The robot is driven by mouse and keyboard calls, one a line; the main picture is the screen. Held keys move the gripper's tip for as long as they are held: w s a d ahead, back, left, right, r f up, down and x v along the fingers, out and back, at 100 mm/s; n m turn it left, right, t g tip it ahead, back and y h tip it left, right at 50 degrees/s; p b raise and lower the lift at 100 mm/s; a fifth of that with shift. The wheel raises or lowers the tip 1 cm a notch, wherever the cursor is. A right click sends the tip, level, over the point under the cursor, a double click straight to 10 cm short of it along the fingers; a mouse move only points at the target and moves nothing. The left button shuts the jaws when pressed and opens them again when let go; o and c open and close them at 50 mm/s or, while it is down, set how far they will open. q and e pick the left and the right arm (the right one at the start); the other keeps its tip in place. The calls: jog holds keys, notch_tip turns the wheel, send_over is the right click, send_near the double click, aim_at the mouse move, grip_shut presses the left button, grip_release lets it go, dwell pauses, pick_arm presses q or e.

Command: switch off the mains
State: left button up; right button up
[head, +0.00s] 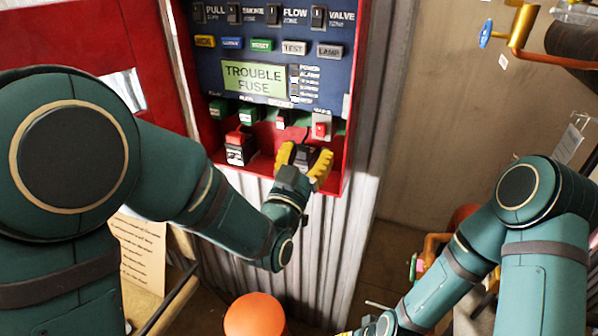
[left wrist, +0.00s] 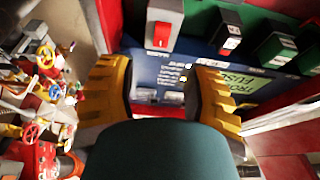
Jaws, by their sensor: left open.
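The open red alarm cabinet has a blue panel (head: 275,50) with a lit display reading "TROUBLE FUSE" (head: 253,78). At its lower right is a grey-white switch with a red rocker (head: 321,129), which I take for the mains switch. It also shows at the top of the left wrist view (left wrist: 163,35). My left gripper (head: 303,160) is open and empty, just below the switch in the head view. Its yellow fingers are spread apart in the left wrist view (left wrist: 160,88), with the switch beyond them. My right gripper is mostly cut off at the bottom edge.
Green fuse holders (head: 248,114) and a red-topped black block (head: 240,147) sit left of the switch. The cabinet's red lower wall (head: 262,166) is close to my left gripper. An orange rounded top (head: 255,315) stands below. Brass pipework (head: 519,30) is at upper right.

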pick_arm(q)
jog(key=v, duration=0.5)
jog(key=shift+s, duration=0.15)
